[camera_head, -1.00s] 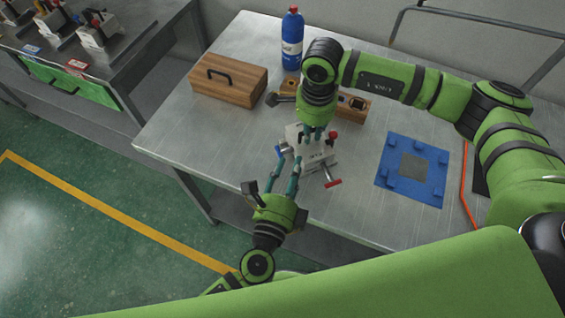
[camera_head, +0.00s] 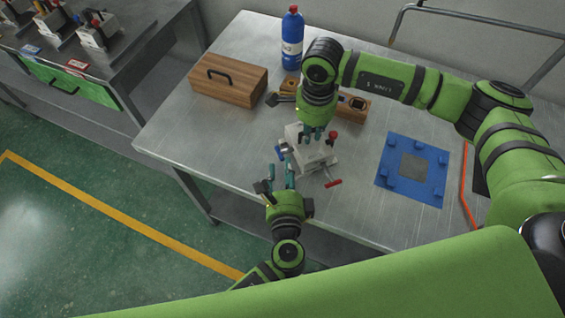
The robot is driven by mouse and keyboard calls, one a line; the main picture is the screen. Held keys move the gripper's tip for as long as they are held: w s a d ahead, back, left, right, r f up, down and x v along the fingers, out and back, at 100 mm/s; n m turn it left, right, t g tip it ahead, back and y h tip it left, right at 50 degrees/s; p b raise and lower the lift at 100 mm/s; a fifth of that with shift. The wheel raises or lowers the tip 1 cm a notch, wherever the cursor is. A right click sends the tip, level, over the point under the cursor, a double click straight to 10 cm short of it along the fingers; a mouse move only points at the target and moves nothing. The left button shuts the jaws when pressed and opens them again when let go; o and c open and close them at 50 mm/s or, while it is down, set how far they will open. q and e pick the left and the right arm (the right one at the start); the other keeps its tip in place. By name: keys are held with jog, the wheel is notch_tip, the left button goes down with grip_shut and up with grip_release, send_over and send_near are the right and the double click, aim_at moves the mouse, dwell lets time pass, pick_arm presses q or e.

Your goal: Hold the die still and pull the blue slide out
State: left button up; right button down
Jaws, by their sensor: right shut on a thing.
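The die (camera_head: 314,158) is a pale grey metal block on the steel table, with a red knob at its upper right and a red-ended handle at its lower right. The blue slide (camera_head: 279,153) shows as a small blue end on the die's left side. My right gripper (camera_head: 316,136) points down from above and is shut on the top of the die (camera_head: 300,140). My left gripper (camera_head: 282,170) is below and left of the die, fingers apart, close to the blue end. Whether its fingertips touch the slide is too small to tell.
A wooden box with a black handle (camera_head: 228,80) and a blue bottle (camera_head: 291,40) stand at the back. A wooden block (camera_head: 353,107) is partly behind my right arm. A blue mat with a grey square (camera_head: 433,185) lies to the right. The table's front edge runs below the die.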

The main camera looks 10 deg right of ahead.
pick_arm(q)
jog(key=shift+x, duration=1.2)
grip_shut()
jog(key=shift+s+a, duration=0.25)
jog(key=shift+a, duration=1.05)
grip_release()
jog(key=shift+s, duration=0.1)
